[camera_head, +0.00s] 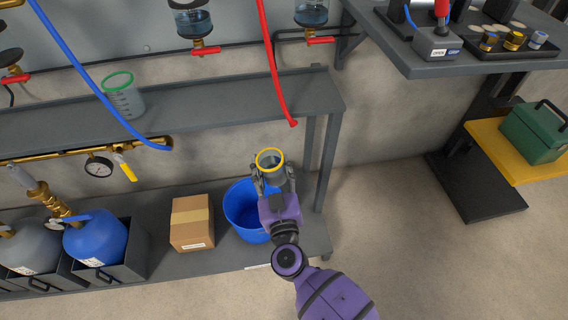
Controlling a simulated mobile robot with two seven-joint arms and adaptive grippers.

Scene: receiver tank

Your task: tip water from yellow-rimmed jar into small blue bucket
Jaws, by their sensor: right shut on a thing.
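The yellow-rimmed jar (270,159) is held in my right gripper (273,181), whose fingers are shut around its sides. Its rim faces up toward the camera; any water inside cannot be made out. The blue bucket (238,204) stands on the lower shelf, just below and left of the jar in the picture. My left gripper is out of view.
A cardboard box (191,222) stands left of the bucket. A green-rimmed jar (123,96) sits on the upper shelf (215,108). A red hose (272,62) hangs over that shelf, its end above the jar. Blue tank (95,238) stands at lower left.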

